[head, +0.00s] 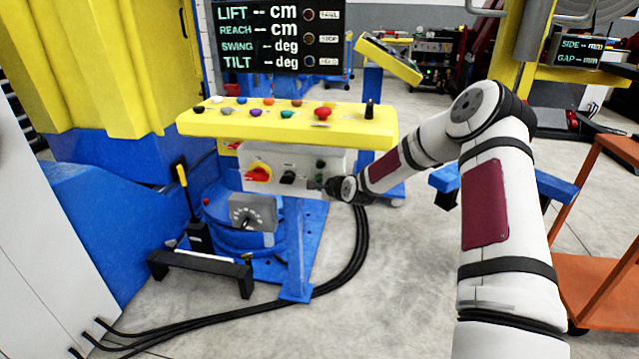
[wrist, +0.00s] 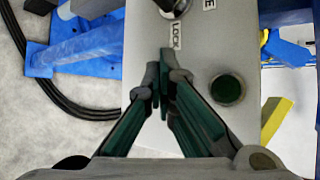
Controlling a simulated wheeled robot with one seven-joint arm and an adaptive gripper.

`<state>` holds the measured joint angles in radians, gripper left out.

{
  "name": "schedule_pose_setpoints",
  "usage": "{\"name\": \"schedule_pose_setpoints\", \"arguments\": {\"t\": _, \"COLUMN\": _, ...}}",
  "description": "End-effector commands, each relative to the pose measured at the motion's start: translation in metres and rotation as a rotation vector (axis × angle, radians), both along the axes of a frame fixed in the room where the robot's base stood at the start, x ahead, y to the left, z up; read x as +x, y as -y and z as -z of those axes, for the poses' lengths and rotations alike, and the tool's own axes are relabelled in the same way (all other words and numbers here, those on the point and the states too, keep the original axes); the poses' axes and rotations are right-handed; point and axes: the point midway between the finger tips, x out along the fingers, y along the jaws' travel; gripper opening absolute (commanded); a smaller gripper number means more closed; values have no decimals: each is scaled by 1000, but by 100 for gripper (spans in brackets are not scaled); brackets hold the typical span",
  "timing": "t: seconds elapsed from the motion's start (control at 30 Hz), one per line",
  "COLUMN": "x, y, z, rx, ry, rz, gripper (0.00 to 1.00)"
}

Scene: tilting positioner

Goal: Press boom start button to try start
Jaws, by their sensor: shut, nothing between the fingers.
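My gripper (head: 317,184) is at the panel's lower right. In the wrist view its fingertips (wrist: 162,72) are together and empty, left of the green button and below a LOCK label (wrist: 177,36). I cannot tell whether they touch the panel.
The yellow console top (head: 225,122) holds several coloured buttons and a black lever. The display (head: 280,38) shows dashes for lift, reach, swing and tilt. Black cables (head: 360,250) run down beside the blue stand. An orange cart (head: 600,270) stands right of my arm.

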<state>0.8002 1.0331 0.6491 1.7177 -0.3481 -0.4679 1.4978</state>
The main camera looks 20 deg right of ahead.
Motion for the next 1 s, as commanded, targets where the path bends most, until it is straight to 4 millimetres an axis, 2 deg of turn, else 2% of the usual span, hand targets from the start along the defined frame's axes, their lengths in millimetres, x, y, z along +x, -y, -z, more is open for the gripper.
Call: {"name": "schedule_pose_setpoints", "arguments": {"t": 1.0, "x": -18, "y": -12, "z": -1, "rx": 0, "ry": -1, "rz": 0, "gripper": 0}}
